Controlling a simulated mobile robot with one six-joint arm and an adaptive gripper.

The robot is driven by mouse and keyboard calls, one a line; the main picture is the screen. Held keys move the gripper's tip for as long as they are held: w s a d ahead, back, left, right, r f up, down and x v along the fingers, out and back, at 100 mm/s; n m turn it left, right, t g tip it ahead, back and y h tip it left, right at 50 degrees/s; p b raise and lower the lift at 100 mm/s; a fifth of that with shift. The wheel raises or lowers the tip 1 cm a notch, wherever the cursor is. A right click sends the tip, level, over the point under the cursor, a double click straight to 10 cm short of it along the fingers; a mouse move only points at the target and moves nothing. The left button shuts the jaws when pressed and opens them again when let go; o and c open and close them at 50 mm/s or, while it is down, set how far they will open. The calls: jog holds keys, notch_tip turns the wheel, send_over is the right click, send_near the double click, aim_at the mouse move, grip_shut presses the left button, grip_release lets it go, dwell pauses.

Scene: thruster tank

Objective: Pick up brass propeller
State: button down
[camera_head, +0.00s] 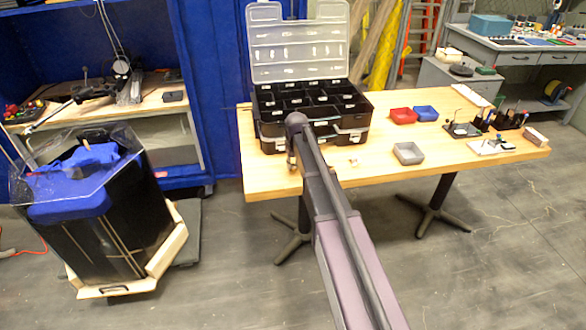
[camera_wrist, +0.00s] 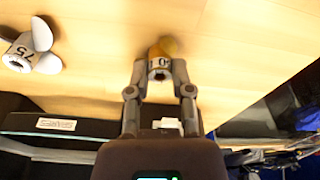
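The brass propeller (camera_wrist: 163,48) shows in the wrist view. It has a yellow-brown top and a pale hub with dark print around a dark hole. My gripper (camera_wrist: 160,66) has one finger on each side of its hub. The fingertips are very close to the hub, but I cannot tell whether they touch it. I also cannot tell whether the propeller rests on the table. A second, grey-white propeller (camera_wrist: 32,47) marked "75" lies to the left. In the head view my gripper (camera_head: 291,163) is partly hidden by my arm over the table's left part, and the brass propeller is not discernible.
The wooden table (camera_head: 385,165) holds a black compartment case (camera_head: 268,138) with its clear lid up. A grey tray (camera_head: 408,153), red bin (camera_head: 402,116) and blue bin (camera_head: 426,113) stand to the right. A dark tank (camera_head: 115,235) stands at left.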

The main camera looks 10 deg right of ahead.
aim_at(293, 164)
jog(key=shift+r, duration=0.15)
dwell(0.3)
notch_tip(293, 164, up, 3)
jog(key=p, duration=0.3)
jog(key=s+d+p, duration=0.1)
jog(key=s+d, duration=0.1)
jog(key=s, duration=0.5)
jog(key=s+d+r+p, duration=0.1)
jog(key=s+d, duration=0.1)
jog(key=s, duration=0.6)
jog(key=shift+s+r, duration=0.25)
jog(key=shift+r, duration=0.05)
jog(key=shift+d, duration=0.15)
